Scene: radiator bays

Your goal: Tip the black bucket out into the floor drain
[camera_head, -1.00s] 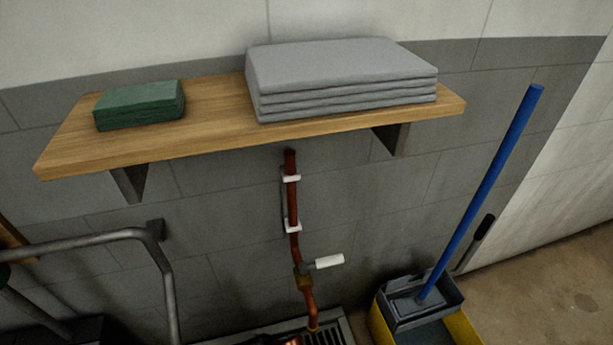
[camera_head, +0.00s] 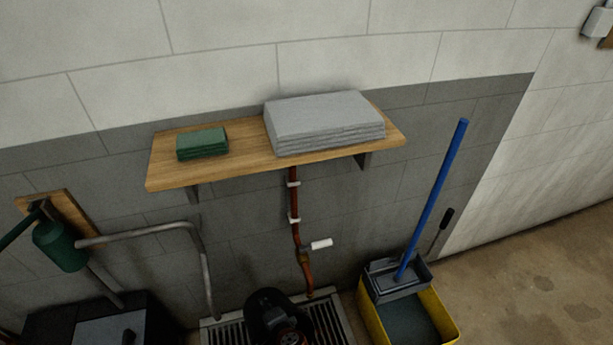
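The floor drain (camera_head: 335,318) is a slotted metal grate at the bottom centre, against the wall. A black rounded thing, which looks like the black bucket (camera_head: 262,304), is over the middle of the grate. Its lower part is cut off by the picture edge. I cannot tell whether it touches the grate or how far it is tilted. Dark and orange parts, apparently my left gripper (camera_head: 288,335), show against its near side at the bottom edge. Its fingers cannot be made out. My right gripper is not in view.
A copper pipe (camera_head: 296,232) with a white-handled valve runs down to the drain. A wooden shelf (camera_head: 240,167) above holds a green stack and grey sheets. A yellow mop bucket (camera_head: 447,326) stands right; a bent grey pipe (camera_head: 203,260) and dark box (camera_head: 45,325) are left.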

